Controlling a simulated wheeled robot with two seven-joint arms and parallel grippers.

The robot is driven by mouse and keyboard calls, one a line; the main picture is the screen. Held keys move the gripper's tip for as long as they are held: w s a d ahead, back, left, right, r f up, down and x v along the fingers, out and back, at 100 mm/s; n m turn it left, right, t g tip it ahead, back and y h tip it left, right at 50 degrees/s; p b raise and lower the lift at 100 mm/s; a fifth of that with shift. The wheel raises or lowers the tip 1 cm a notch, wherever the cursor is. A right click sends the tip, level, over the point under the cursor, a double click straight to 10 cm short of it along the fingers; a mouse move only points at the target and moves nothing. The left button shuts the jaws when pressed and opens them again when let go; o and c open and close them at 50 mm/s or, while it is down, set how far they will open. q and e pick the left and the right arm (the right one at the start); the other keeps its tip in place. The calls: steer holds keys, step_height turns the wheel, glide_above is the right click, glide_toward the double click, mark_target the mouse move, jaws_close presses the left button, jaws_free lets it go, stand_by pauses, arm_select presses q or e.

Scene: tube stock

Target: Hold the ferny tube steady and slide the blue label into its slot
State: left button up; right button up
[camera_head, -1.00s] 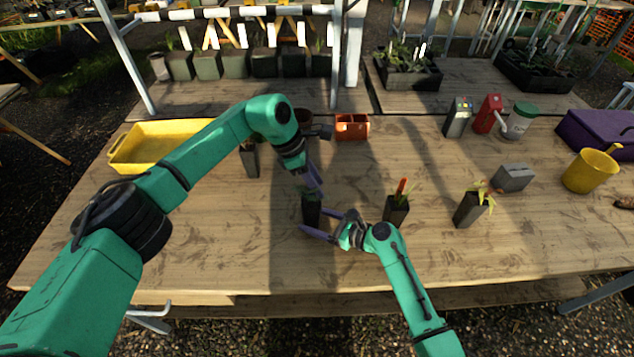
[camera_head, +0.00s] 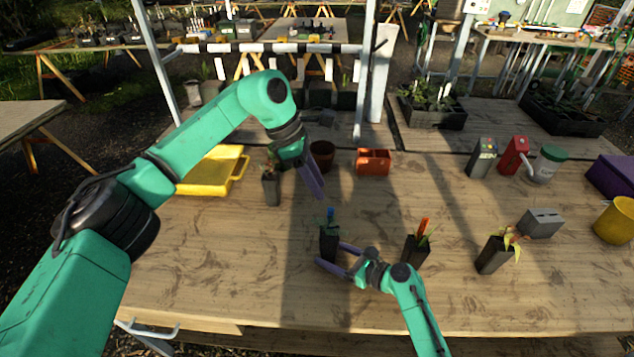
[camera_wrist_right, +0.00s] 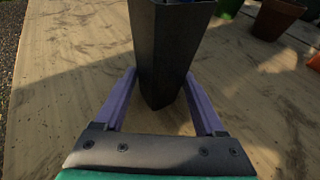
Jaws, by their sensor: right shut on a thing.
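The ferny tube (camera_head: 329,243), a dark square pot with green leaves, stands upright on the table. A blue label (camera_head: 331,215) stands up out of its top among the leaves. My right gripper (camera_head: 333,256) is shut on the tube's lower part, with a finger on either side; the right wrist view shows the tube (camera_wrist_right: 172,50) between the purple fingers, its top cut off.
A tube with an orange label (camera_head: 416,249) and one with a yellowish plant (camera_head: 493,255) stand to the right. Another tube (camera_head: 271,189) stands behind-left, near the yellow tray (camera_head: 214,187). An orange container (camera_head: 373,170) and brown pot (camera_head: 322,156) are behind. The front left table is clear.

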steer(key=o, duration=0.9)
steer(key=shift+o, duration=0.2)
steer(key=v, duration=1.1)
steer(key=shift+s+d+r, duration=0.15)
steer(key=shift+s+d, duration=0.2)
steer(key=shift+d, duration=0.05)
steer(key=shift+r, duration=0.1)
